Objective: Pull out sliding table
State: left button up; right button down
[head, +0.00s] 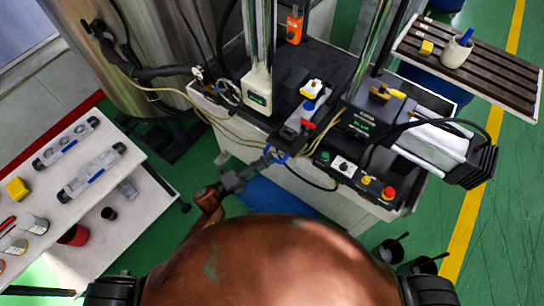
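The sliding table appears to be the narrow grey slide (302,122) on the machine's black bed. It carries small yellow-white, blue and red parts. A blue ring-like handle (278,155) shows at the machine's front edge, below the slide. My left gripper (267,162), dark grey on a brown arm, reaches up from the lower left, and its tips are at the blue handle. The tips are too small to tell whether they are closed on it. My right gripper is not in view.
A control panel with buttons (355,178) sits right of the handle. A white table (100,190) holding clear moulds stands at the left. A slatted table (500,75) with a white cup stands at the upper right. Cables cross the machine's front. Green floor shows between.

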pick_arm(q)
jog(key=shift+x, duration=1.3)
jog(key=shift+c, duration=0.6)
grip_shut()
